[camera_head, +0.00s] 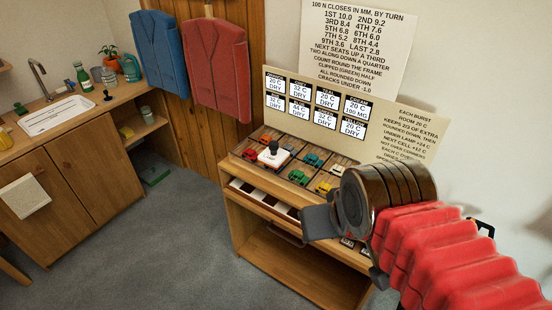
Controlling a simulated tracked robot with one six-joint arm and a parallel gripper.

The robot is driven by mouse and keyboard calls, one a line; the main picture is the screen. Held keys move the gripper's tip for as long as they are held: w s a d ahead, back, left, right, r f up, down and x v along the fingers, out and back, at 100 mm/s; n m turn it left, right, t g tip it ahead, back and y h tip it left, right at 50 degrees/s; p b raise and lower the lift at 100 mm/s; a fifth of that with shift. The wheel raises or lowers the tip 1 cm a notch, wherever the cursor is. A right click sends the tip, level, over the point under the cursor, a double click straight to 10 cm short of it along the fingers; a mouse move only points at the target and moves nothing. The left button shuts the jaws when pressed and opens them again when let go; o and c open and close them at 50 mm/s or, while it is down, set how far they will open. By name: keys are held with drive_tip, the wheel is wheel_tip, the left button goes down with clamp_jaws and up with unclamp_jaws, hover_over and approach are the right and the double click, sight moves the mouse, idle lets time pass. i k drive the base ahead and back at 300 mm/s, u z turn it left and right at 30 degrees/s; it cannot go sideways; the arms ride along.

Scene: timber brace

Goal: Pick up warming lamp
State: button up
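The warming lamp (273,156) appears to be the white block with a black knob on top and small lettering on its front. It stands upright on the wooden tray (240,150) on the small cabinet, toward the tray's left side. My gripper (308,224) is the dark grey end beyond the bronze wrist and red sleeve. It is in front of the cabinet, lower right of the lamp and apart from it. Its fingers are seen side-on, so I cannot tell whether they are open, and nothing is visible in them.
Small coloured toy cars (298,177) sit in the tray's compartments close around the lamp. A board of temperature cards (317,108) stands behind the tray. My wrist hides the tray's right part. A sink counter (85,113) is at left; grey floor (165,240) between is clear.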

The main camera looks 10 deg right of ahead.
sight(274, 157)
drive_tip(key=k, duration=1.3)
drive_tip(key=u, duration=0.2)
drive_tip(key=i, duration=0.45)
drive_tip(key=u, duration=0.65)
drive_tip(key=i, duration=1.9)
drive_tip(key=z, duration=0.7)
